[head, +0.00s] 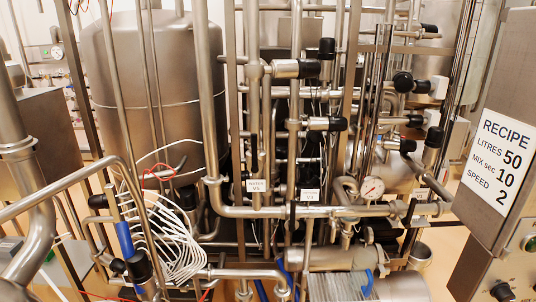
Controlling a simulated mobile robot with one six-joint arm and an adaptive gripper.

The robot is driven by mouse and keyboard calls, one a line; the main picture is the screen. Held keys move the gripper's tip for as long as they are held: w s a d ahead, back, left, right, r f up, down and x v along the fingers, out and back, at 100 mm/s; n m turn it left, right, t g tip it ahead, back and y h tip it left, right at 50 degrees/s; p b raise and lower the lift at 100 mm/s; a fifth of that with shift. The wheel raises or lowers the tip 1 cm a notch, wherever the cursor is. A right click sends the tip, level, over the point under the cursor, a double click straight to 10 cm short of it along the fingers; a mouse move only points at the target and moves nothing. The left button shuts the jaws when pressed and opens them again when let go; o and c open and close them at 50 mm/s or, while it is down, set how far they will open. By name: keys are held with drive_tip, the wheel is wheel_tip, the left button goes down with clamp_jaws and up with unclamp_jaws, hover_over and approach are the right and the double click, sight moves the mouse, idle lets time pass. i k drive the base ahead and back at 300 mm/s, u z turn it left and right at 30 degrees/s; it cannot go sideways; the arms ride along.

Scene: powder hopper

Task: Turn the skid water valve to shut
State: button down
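A small white tag (258,186) that seems to read "WATER" hangs on the pipework of the skid at the middle. A second small tag (310,195) hangs to its right; its text is too small to read surely. Blue lever-like parts show low down: one (125,239) upright at the left, one (287,277) below the tags, and one (368,284) to the right. I cannot tell which of them is the skid water valve's handle, or how that valve is set. My gripper is not in this view.
A large steel tank (150,90) stands at the back left. A coil of white hose (170,240) hangs in front of it. A pressure gauge (372,188) sits right of the tags. A recipe sign (498,168) is on a steel post at the right. Dense pipes leave little free room.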

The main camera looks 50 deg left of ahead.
sight(255, 166)
drive_tip(key=z, duration=0.8)
drive_tip(key=i, duration=0.1)
drive_tip(key=u, duration=4.1)
